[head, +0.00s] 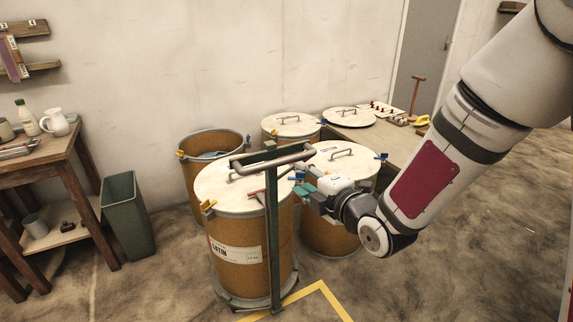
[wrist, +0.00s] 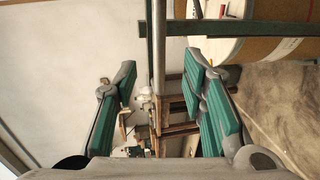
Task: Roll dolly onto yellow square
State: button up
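The dolly has a green upright post with a grey metal handle bar (head: 272,158) on top and a low round base (head: 250,302). A yellow outline (head: 330,297) on the floor shows only in part, at the bottom edge in front of the drum. My gripper (head: 303,188) is just right of the handle. In the wrist view my gripper's teal fingers (wrist: 162,78) are spread apart. The grey bar (wrist: 158,45) shows between them, with no visible contact.
Several other drums stand behind and beside it, one open (head: 215,150). A green bin (head: 128,215) and a wooden table (head: 45,160) are at the left. A low bench (head: 385,140) with tools is behind. Floor at the right is clear.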

aim_at(280, 164)
jog(key=x, duration=1.3)
jog(key=shift+w+a+b, duration=0.25)
jog(key=shift+w+b, duration=0.05)
jog(key=shift+b, duration=0.1)
grip_shut()
